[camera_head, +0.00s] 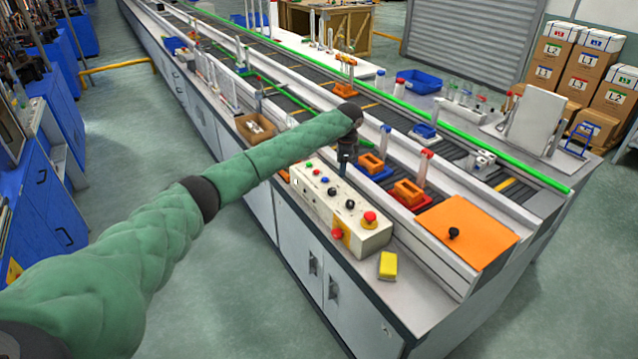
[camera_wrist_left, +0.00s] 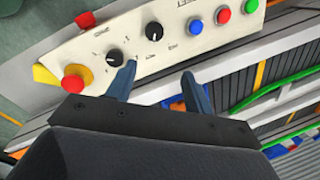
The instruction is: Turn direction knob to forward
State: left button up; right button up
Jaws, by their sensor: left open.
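The control box (camera_head: 318,200) is a white panel on the near edge of the bench. It carries two black knobs with white marks, one (camera_wrist_left: 115,58) nearer the red emergency stop (camera_wrist_left: 75,82), the other (camera_wrist_left: 154,31) nearer the coloured buttons. The lettering is too small to tell which is the direction knob. Both knobs also show in the head view, (camera_head: 350,204) and (camera_head: 332,191). My left gripper (camera_head: 344,179) points down over the panel. In the left wrist view its blue-grey fingers (camera_wrist_left: 158,86) are apart and empty, with one fingertip overlapping the nearer knob's edge in the picture; contact cannot be told.
A yellow block (camera_head: 388,265) lies in front of the box. Behind it, orange parts on blue and red trays (camera_head: 410,191) sit along the conveyor. An orange plate (camera_head: 467,232) with a black knob lies to the right. Blue, red and green buttons (camera_wrist_left: 224,15) line the panel.

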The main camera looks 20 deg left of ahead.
aim_at(332, 190)
pick_arm(q)
jog(key=shift+m+g+h, duration=0.4)
jog(key=shift+m+g, duration=0.2)
jog(key=a+f, duration=0.2)
jog(key=a, duration=0.1)
jog(key=shift+a+f, duration=0.25)
jog(key=shift+f, duration=0.1)
jog(key=shift+s+d+f+m+h, duration=0.15)
jog(key=shift+m+h, duration=0.15)
jog(key=shift+m, duration=0.6)
jog(key=shift+s+d+r+m, duration=0.1)
jog(key=shift+s+r+m, duration=0.1)
jog(key=shift+m, duration=0.6)
jog(key=shift+w+f+m, duration=0.1)
jog(key=shift+f+m, duration=0.05)
jog(key=shift+m, duration=0.25)
notch_tip(332, 190, down, 6)
jog(key=p, duration=0.3)
jog(key=shift+f, duration=0.85)
pick_arm(e)
notch_tip(332, 190, down, 7)
jog(key=s+d+t, duration=0.1)
jog(key=s+t, duration=0.1)
jog(key=shift+d+r, duration=0.2)
jog(key=shift+d, duration=0.1)
pick_arm(q)
jog(key=shift+c, duration=0.2)
jog(key=c, duration=0.9)
pick_arm(e)
jog(key=shift+d, duration=0.1)
